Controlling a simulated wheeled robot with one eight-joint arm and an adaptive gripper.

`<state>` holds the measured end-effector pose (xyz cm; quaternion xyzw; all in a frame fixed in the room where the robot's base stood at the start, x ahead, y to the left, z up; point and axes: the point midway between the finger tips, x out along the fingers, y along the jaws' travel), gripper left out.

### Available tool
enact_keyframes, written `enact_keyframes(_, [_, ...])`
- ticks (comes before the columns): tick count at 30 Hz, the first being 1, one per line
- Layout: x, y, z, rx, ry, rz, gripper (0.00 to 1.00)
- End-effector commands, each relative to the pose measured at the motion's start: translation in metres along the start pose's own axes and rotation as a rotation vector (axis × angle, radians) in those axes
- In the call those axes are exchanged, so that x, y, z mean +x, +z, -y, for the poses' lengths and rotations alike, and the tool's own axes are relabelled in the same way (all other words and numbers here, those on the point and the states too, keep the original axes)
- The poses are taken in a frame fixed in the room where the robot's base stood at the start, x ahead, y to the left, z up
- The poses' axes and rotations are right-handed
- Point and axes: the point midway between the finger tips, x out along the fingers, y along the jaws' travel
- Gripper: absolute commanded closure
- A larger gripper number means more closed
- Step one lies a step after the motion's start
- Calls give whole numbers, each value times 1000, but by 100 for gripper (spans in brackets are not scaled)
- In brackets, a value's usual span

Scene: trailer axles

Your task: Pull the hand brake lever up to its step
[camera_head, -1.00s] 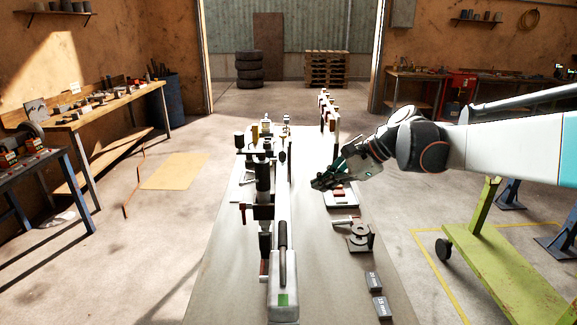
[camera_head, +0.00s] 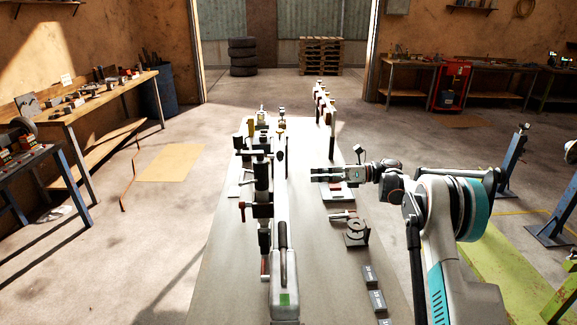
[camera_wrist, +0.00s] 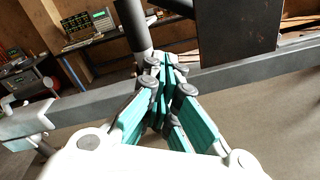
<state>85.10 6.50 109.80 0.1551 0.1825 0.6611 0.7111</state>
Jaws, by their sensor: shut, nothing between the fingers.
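A long pale drawbar (camera_head: 281,205) runs down the bench in the head view. A slim black handle (camera_head: 283,240) lies along its near end, above a grey end piece with a green patch. A dark upright post (camera_head: 262,180) stands on its left side, with a red-ended crank beside it. I cannot tell for certain which part is the hand brake lever. My gripper (camera_head: 316,174) is shut and empty, just right of the drawbar and pointing left. In the wrist view my gripper (camera_wrist: 166,66) points towards the dark beam and a black upright tube (camera_wrist: 133,25).
The grey bench (camera_head: 235,285) carries a round metal part on a stand (camera_head: 354,230) and dark labelled blocks (camera_head: 374,299) at the right. A rack with upright pieces (camera_head: 326,105) stands at the far right. The bench's near left part is clear.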

Motion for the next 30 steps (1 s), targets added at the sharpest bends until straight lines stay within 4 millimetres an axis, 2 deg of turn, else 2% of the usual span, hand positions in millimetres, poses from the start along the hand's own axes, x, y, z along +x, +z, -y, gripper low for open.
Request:
enact_keyframes(6, [-11,-19,12,98,69,56,100])
enact_keyframes(11, [-7,-22,12,116,82,64,100])
enact_keyframes(17, [21,-21,10,115,83,62,100])
enact_keyframes(27, [88,-17,5,114,82,62,100])
enact_keyframes(28, [93,-16,5,114,81,62,100])
enact_keyframes(30, [91,-2,7,113,79,64,100])
